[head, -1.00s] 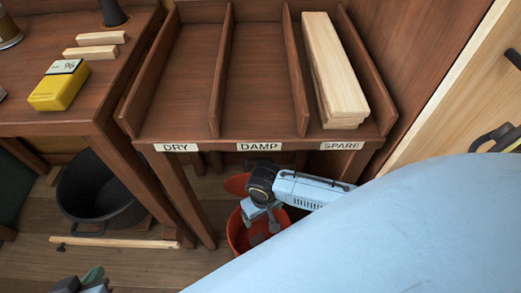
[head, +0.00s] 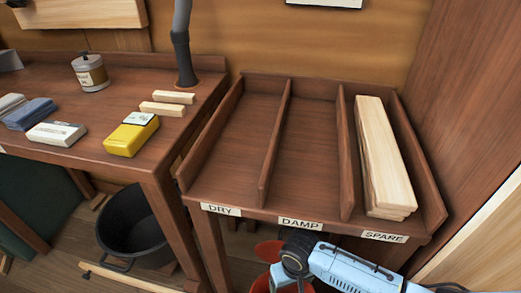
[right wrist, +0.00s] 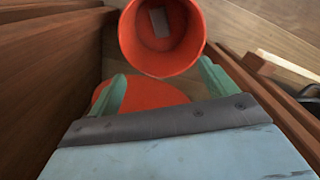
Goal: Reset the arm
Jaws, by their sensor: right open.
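My right arm reaches in at the bottom of the head view, in front of the sorting rack's lower edge. My right gripper (right wrist: 160,90) shows in the right wrist view with its two green fingers spread apart and nothing between them. Beyond the fingertips is an orange bucket (right wrist: 128,40) with a small pale piece in it. An orange round piece (right wrist: 150,92) lies nearer, partly hidden by the gripper. In the head view the right fingertips are below the picture's edge. My left gripper is not in view.
The rack (head: 262,205) has DRY, DAMP and SPARE bays; pale planks (head: 385,160) lie in SPARE, and the other two are empty. The bench at left holds a yellow meter (head: 131,136), two wood blocks and a tin (head: 91,75). A black tub (head: 135,225) stands below.

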